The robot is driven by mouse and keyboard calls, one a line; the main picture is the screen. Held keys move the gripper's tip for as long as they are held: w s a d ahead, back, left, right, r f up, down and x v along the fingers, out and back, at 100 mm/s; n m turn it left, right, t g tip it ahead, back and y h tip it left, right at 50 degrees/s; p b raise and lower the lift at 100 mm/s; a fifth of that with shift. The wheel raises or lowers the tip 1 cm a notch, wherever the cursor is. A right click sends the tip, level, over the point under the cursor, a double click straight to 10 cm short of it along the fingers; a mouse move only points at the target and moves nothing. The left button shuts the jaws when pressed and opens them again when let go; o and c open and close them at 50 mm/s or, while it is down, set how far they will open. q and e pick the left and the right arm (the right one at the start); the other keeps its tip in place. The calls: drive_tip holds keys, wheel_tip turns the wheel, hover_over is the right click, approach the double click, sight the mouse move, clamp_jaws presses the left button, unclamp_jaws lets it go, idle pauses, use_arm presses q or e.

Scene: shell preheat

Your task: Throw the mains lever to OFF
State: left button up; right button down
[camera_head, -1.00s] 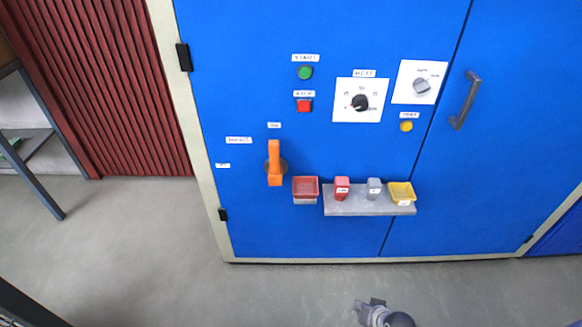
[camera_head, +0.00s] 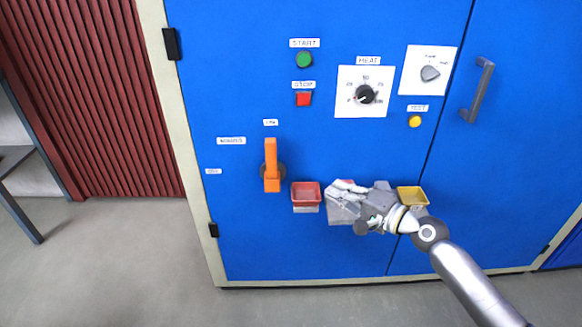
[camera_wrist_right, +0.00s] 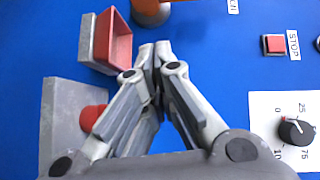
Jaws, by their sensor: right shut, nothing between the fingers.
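The mains lever (camera_head: 271,165) is orange, on a round grey hub on the blue cabinet door, its handle upright towards the small label above it. Another small label (camera_head: 213,171) lies to its left. In the right wrist view only part of the lever (camera_wrist_right: 150,10) shows at the top edge. My right gripper (camera_head: 335,187) is shut and empty, in front of the door, right of the lever and apart from it. Its fingertips (camera_wrist_right: 153,47) point towards the lever's base in the wrist view. My left gripper is not in view.
A red tray (camera_head: 306,193) sits between the lever and my right gripper. Above are the green START button (camera_head: 304,60), red STOP button (camera_head: 303,99) and HEAT dial (camera_head: 365,94).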

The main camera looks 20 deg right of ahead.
sight(272, 165)
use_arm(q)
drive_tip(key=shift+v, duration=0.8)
use_arm(e)
drive_tip(key=shift+m+t+y, duration=0.5)
drive_tip(key=r, duration=0.4)
drive_tip(key=shift+w+d+r, duration=0.1)
drive_tip(key=shift+w+r, duration=0.15)
drive_tip(key=shift+r, duration=0.05)
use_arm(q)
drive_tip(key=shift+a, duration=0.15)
use_arm(e)
drive_tip(key=shift+w, duration=0.1)
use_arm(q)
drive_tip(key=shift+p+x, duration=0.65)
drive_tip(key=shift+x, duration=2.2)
use_arm(e)
drive_tip(key=shift+s+a+x, duration=0.25)
drive_tip(key=shift+a+x, duration=0.15)
drive_tip(key=shift+x, duration=1.7)
drive_tip(key=shift+s+a+x, duration=0.2)
drive_tip(key=shift+a+x, duration=0.25)
drive_tip(key=shift+x, duration=1.7)
drive_tip(key=shift+s+a+x, duration=0.25)
drive_tip(key=shift+a+x, duration=0.15)
drive_tip(key=shift+x, duration=1.7)
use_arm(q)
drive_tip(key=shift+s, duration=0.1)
